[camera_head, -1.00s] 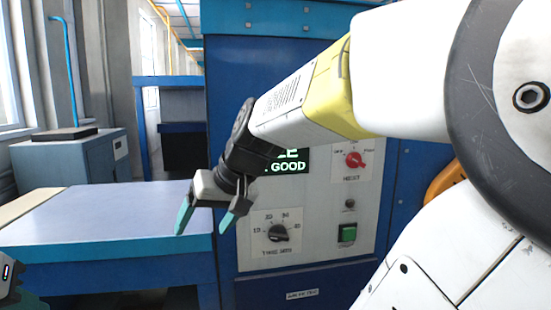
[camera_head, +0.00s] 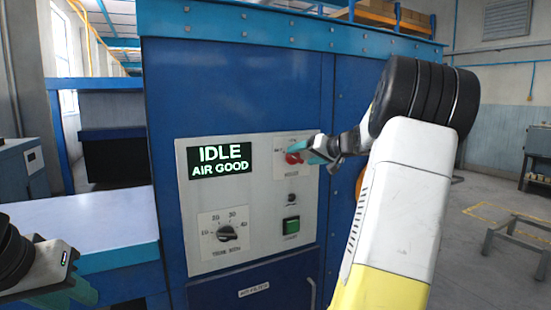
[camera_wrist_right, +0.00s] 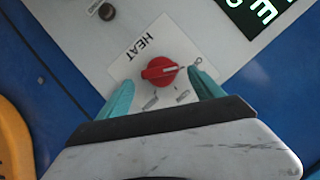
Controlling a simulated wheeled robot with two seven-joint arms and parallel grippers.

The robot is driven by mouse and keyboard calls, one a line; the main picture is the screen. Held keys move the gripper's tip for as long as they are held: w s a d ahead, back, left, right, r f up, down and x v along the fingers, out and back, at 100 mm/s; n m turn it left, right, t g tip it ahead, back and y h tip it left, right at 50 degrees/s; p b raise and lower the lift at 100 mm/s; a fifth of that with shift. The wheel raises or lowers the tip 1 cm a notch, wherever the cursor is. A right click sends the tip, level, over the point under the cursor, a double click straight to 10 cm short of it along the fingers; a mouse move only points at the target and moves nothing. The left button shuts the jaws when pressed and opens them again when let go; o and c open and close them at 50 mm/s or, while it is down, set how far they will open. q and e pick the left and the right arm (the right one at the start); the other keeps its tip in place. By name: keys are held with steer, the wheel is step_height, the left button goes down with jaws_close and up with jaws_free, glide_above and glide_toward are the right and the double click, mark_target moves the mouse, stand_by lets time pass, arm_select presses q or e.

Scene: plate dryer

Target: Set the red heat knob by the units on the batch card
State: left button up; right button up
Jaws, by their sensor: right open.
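The red heat knob (camera_head: 293,158) is at the top right of the pale control panel. In the right wrist view the knob (camera_wrist_right: 160,70) sits on a white plate marked HEAT, its pale pointer line towards a partly hidden label starting with O. My right gripper (camera_head: 318,148) is open in front of the panel. In its wrist view the teal fingertips (camera_wrist_right: 160,82) lie on either side of the knob, with gaps; their depth is hard to tell. My left gripper (camera_head: 75,292) is low at the left edge, partly cut off; its opening is unclear. No batch card is visible.
The panel has a display (camera_head: 220,159) reading IDLE, AIR GOOD, a black timer knob (camera_head: 228,232) and a green button (camera_head: 291,225). A pale-topped table (camera_head: 95,222) stands left of the blue dryer (camera_head: 235,80). My right forearm covers the dryer's right side.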

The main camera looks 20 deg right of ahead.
mark_target(300, 159)
steer(key=shift+x, duration=1.7)
steer(key=shift+a, duration=0.1)
steer(key=shift+c, duration=0.5)
steer(key=c, duration=1.3)
steer(key=shift+m, duration=0.3)
steer(key=m+y, duration=0.1)
steer(key=m, duration=0.1)
steer(key=m+t+y, duration=0.1)
steer(key=m, duration=0.1)
steer(key=shift+d+f+y, duration=0.2)
steer(key=shift+y, duration=0.2)
steer(key=m+t+y, duration=0.1)
steer(key=m, duration=0.3)
steer(key=shift+f+m, duration=0.15)
steer(key=shift+m, duration=0.15)
